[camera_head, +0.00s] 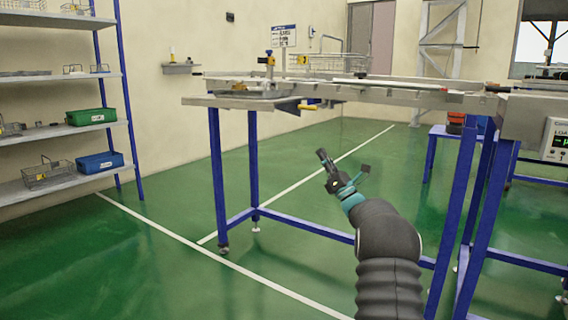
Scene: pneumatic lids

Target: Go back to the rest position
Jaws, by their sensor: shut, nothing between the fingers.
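My gripper (322,156) is at the end of my arm, in the middle of the view, with the green floor behind it. Its fingers look closed and hold nothing. It is in front of and below the blue-legged workbench (350,89) and appears apart from it. My arm reaches up from the lower right of the picture. No lid that I can make out shows near the gripper.
A shelf rack (60,131) at left holds a green bin (92,117), a blue bin (99,162) and wire baskets. A control box (555,140) is at the far right. Bench legs stand near my arm. Open green floor (110,270) lies at lower left.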

